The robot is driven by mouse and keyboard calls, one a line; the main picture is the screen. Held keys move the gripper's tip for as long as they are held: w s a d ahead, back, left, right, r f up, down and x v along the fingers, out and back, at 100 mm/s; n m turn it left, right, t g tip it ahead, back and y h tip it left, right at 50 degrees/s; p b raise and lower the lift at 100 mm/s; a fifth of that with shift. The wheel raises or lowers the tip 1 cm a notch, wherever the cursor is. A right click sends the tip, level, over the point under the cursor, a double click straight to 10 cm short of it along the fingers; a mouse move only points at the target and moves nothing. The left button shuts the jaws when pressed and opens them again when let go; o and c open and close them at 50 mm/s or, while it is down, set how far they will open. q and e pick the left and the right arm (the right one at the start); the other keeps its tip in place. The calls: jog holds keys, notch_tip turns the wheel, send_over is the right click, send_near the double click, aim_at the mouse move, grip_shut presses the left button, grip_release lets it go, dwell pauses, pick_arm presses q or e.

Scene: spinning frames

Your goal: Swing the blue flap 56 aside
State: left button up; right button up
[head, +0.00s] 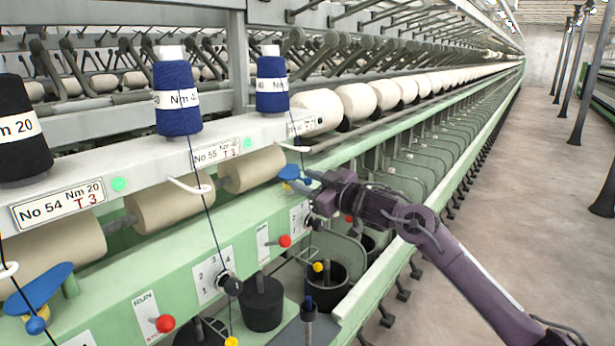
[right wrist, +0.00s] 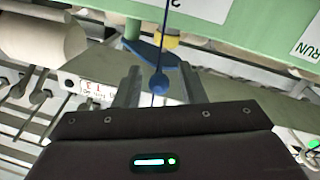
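The blue flap (head: 289,172) sits on the green rail below the third plate, whose number is too small to read. I take it as flap 56. In the right wrist view the flap (right wrist: 146,48) has a round blue knob (right wrist: 159,84) at its end, with a dark thread running past it. My right gripper (head: 307,192) is at the flap. In the right wrist view its two fingers (right wrist: 160,88) stand apart on either side of the knob, with gaps showing. My left gripper is not in view.
Another blue flap (head: 40,288) is at the lower left, below plate No 54 (head: 60,204). Red knobs (head: 165,323) and dark cans (head: 262,303) line the machine front. Blue spools (head: 176,98) stand above, with threads hanging down. The aisle floor (head: 530,180) is clear at right.

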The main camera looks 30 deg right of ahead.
jog(key=shift+d, duration=0.1)
grip_shut()
dwell(0.4)
